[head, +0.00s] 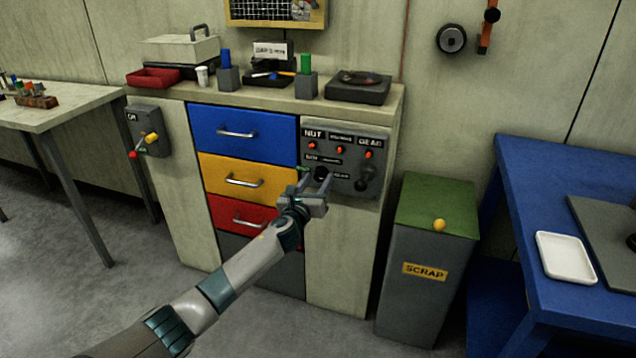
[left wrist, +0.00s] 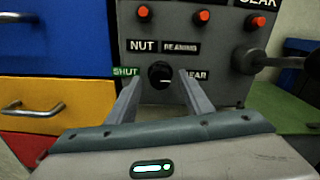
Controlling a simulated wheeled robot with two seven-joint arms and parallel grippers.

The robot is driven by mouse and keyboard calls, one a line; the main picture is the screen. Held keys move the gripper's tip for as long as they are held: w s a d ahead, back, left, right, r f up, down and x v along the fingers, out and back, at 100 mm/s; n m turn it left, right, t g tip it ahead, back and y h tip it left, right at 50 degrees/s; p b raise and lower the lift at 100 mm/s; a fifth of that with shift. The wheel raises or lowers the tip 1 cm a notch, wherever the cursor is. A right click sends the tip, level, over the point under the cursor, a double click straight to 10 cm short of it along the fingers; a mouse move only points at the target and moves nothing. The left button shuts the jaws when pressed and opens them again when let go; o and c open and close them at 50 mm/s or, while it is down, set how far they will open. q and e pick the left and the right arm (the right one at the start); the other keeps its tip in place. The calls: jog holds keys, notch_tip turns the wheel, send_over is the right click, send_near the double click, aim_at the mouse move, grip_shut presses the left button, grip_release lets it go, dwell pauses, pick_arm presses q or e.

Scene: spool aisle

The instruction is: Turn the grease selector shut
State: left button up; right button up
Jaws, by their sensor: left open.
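The grease selector is a round black knob (left wrist: 160,74) low on the grey panel; it also shows in the head view (head: 321,173). Around it are a green SHUT label (left wrist: 125,71) at left, NUT at upper left, BEARING at upper right and GEAR at right, partly hidden by a finger. A small pale mark on the knob seems to point right, toward GEAR. My left gripper (head: 315,180) is open in front of the panel. In the left wrist view its fingers (left wrist: 158,92) stand either side of the knob; contact cannot be told. My right gripper is not in view.
Red lights (head: 340,149) line the panel above the knob, and a dark lever (left wrist: 272,60) sticks out to its right. Coloured drawers (head: 243,133) with handles are at left. A green-topped scrap bin (head: 425,270) stands right of the cabinet.

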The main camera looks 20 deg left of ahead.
pick_arm(q)
jog(key=shift+w, duration=0.45)
jog(key=c, duration=1.1)
jog(key=shift+o, duration=0.2)
